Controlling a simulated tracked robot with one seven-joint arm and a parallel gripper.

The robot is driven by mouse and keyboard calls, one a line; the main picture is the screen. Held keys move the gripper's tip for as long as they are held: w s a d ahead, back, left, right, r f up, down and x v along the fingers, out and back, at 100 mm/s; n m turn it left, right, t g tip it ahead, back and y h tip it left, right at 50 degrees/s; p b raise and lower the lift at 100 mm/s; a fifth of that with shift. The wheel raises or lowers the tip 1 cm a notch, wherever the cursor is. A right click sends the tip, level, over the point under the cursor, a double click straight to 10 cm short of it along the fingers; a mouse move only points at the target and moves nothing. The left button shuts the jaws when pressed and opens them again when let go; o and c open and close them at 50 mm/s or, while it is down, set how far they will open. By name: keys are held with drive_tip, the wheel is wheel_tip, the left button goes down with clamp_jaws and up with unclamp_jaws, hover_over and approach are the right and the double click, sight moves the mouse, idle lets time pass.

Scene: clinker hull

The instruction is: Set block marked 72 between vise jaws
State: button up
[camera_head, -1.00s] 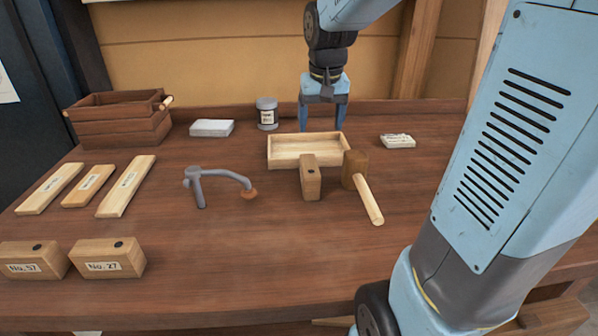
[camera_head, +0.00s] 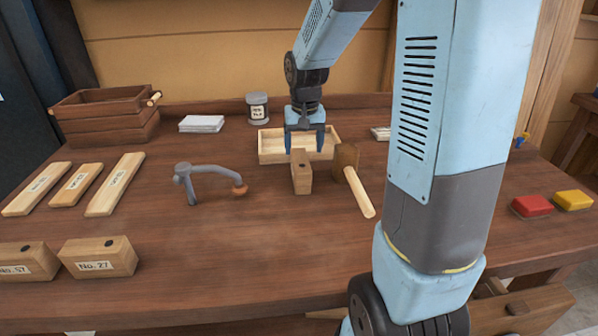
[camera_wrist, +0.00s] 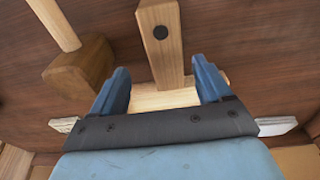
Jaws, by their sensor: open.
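A wooden block (camera_head: 301,178) with a dark spot on top stands in front of the shallow wooden tray. No number shows on it. It also appears in the wrist view (camera_wrist: 163,50), reaching up from between the fingertips. My gripper (camera_head: 304,150) is open and empty, above the tray's front and just behind the block; I cannot tell whether it touches. In the wrist view its two blue fingers (camera_wrist: 160,72) are spread either side of the block's near end. Other blocks read No.27 (camera_head: 97,259) and No.57 (camera_head: 24,262). I see no block reading 72 and no vise jaws.
A mallet (camera_head: 347,165) lies close right of the block; the tray (camera_head: 270,147) is behind. A metal holdfast (camera_head: 205,172) and several labelled wood strips (camera_head: 76,185) lie left. A crate (camera_head: 105,118) and tin (camera_head: 257,107) stand behind. Red (camera_head: 531,206) and yellow (camera_head: 573,200) pieces lie right.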

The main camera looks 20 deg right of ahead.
sight(300, 158)
drive_tip(key=shift+w+a+f, duration=0.1)
drive_tip(key=shift+w+f, duration=0.05)
drive_tip(key=shift+f, duration=0.8)
drive_tip(key=shift+w+a+f, duration=0.1)
drive_tip(key=shift+w+f, duration=0.05)
drive_tip(key=shift+f, duration=0.75)
drive_tip(key=shift+w+a+f, duration=0.1)
drive_tip(key=shift+w+f, duration=0.05)
drive_tip(key=shift+f, duration=0.8)
drive_tip(key=c, duration=1.4)
drive_tip(key=shift+r, duration=0.3)
wheel_tip(300, 158, up, 2)
drive_tip(key=shift+r, duration=0.2)
drive_tip(key=s+r, duration=0.2)
drive_tip(key=r, duration=0.1)
drive_tip(key=s+r, duration=0.3)
drive_tip(key=shift+s+a+r, duration=0.1)
drive_tip(key=shift+r, duration=0.15)
drive_tip(key=s+r, duration=0.3)
drive_tip(key=s, duration=0.6)
drive_tip(key=shift+a+r, duration=0.25)
